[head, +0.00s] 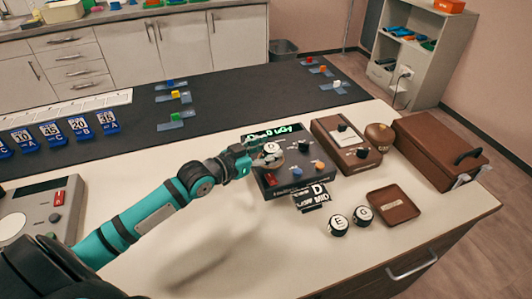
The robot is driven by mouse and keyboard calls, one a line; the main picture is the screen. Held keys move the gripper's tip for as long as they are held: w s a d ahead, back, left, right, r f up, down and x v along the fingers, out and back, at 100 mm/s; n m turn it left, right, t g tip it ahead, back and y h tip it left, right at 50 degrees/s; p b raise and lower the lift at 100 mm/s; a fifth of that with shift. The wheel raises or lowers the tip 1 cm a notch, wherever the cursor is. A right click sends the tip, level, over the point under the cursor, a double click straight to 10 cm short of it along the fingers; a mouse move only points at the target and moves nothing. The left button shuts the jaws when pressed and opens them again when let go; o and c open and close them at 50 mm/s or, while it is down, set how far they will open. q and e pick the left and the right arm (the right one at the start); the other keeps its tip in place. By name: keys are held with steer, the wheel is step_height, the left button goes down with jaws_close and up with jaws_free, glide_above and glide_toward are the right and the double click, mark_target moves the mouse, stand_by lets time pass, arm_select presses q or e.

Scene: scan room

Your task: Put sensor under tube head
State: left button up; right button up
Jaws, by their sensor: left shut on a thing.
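My left gripper (256,157) reaches in over the left part of a dark control box (290,172) with a green display, a red switch and knobs. It is shut on a small round dark piece with a white lettered top (271,148). Whether this piece touches the box below is hard to tell. Two similar round pieces, one marked E (338,223) and one D (362,213), stand on the light table to the right. I cannot tell for certain which thing is the sensor or the tube head. My right gripper is out of view.
A black label stand (311,198) stands before the box. A brown meter (346,147), a brown round pot (379,136), a brown case (440,148) and a brown tray (393,206) are at right. A grey device (38,212) and blue tags (79,128) are left. The front middle is clear.

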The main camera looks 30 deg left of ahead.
mark_target(266, 154)
arm_select(q)
steer(key=shift+w+a, duration=0.2)
steer(key=shift+w, duration=0.1)
steer(key=shift+w+a+f+p, duration=0.2)
steer(key=shift+w+f, duration=0.1)
steer(key=shift+f, duration=0.3)
steer(key=shift+w+a+f+p, duration=0.1)
steer(key=shift+w+a+f, duration=0.15)
steer(key=shift+f, duration=0.3)
steer(key=shift+d+f, duration=0.1)
steer(key=shift+f, duration=0.5)
steer(key=o, duration=1.2)
